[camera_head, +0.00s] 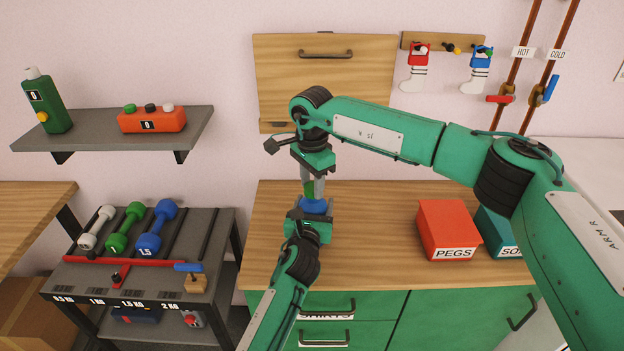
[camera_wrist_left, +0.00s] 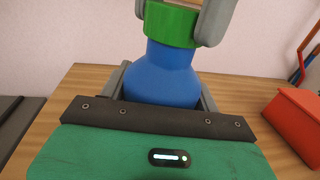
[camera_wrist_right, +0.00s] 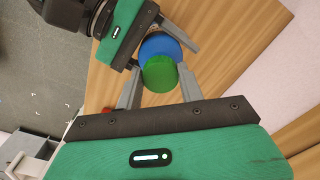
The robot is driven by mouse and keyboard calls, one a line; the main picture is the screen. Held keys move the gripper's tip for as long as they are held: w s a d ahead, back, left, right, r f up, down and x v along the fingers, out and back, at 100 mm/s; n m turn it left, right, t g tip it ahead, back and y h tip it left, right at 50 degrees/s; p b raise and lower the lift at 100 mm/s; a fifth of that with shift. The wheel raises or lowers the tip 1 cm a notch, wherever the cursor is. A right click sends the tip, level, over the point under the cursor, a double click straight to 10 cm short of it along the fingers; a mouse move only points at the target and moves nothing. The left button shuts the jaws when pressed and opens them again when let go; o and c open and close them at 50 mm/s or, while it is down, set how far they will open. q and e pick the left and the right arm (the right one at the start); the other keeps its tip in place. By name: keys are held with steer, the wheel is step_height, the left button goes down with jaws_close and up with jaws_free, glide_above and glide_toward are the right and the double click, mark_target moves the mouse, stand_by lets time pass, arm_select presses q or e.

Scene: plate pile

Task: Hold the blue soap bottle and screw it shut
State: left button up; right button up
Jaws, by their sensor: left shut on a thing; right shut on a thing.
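The blue soap bottle (camera_head: 315,206) stands upright on the wooden counter, with its wider body low and a narrower neck above, as the left wrist view shows (camera_wrist_left: 160,73). My left gripper (camera_head: 313,212) is shut around its body from the front. A green cap (camera_wrist_left: 171,26) sits at the top of the bottle, and it also shows in the right wrist view (camera_wrist_right: 160,73). My right gripper (camera_head: 311,188) comes from above and is shut on the cap, one finger on each side. The thread under the cap is hidden.
A red pegs box (camera_head: 446,229) and a teal box (camera_head: 495,230) stand on the counter to the right. A wooden board (camera_head: 275,75) is on the wall behind. Dumbbells on a rack (camera_head: 222,250) are at the left. The counter between bottle and pegs box is clear.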

steer(key=shift+f, duration=0.55)
stand_by(0.4)
